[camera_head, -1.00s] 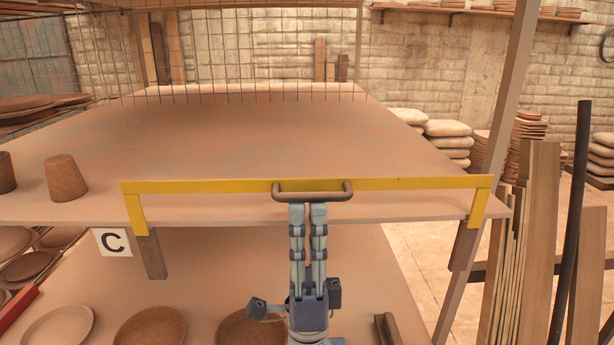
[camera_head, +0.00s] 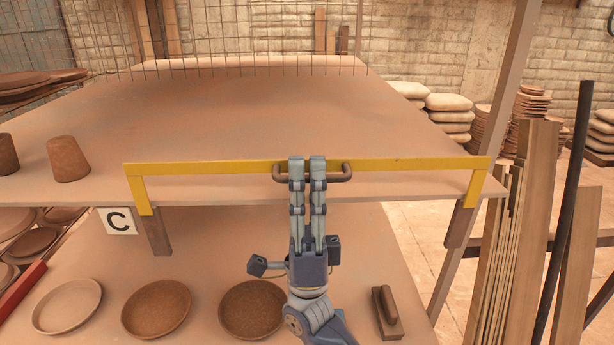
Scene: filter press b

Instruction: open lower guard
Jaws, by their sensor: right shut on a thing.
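The lower guard shows as a yellow bar frame (camera_head: 220,168) with short legs at both ends, across the front edge of the upper shelf. A dark brown handle (camera_head: 345,173) sits at its middle. My right gripper (camera_head: 307,165) reaches up from below, its two grey fingers across the front of the handle. It is shut on the handle, and the fingers hide the handle's middle. My left gripper is not in view.
A brown pot (camera_head: 68,160) stands on the upper shelf (camera_head: 250,115) at the left. Several shallow dishes (camera_head: 157,308) and a brown block with a grip (camera_head: 387,312) lie on the lower surface. A slanted post (camera_head: 500,110) and upright boards (camera_head: 535,230) stand at the right.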

